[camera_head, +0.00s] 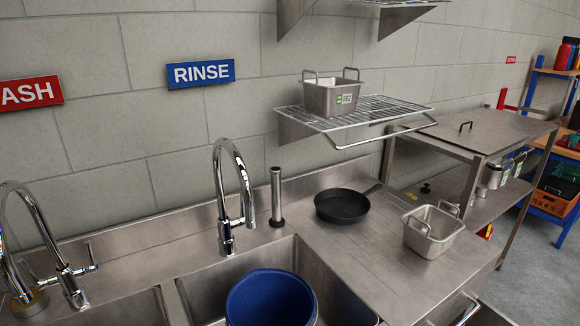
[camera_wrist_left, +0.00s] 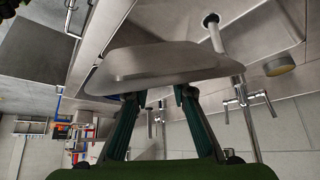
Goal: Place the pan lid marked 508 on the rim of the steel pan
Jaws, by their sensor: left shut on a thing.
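In the left wrist view my left gripper (camera_wrist_left: 155,95) is shut on a flat steel piece with sloped edges, which looks like the pan lid (camera_wrist_left: 160,62). No 508 marking can be read on it. In the head view a steel pan (camera_head: 431,243) with upright wire handles stands open on the drainboard, right of the black frying pan. A similar steel pan (camera_head: 328,98) with a green and white label sits on the wire shelf. Neither gripper shows in the head view. My right gripper is in neither view.
A black frying pan (camera_head: 342,206) lies on the drainboard (camera_head: 385,262). A tall tap (camera_head: 224,200) and a steel standpipe (camera_head: 276,195) rise behind the sink holding a blue bucket (camera_head: 272,300). The wire shelf (camera_head: 385,106) overhangs the drainboard. A steel table (camera_head: 470,130) stands at right.

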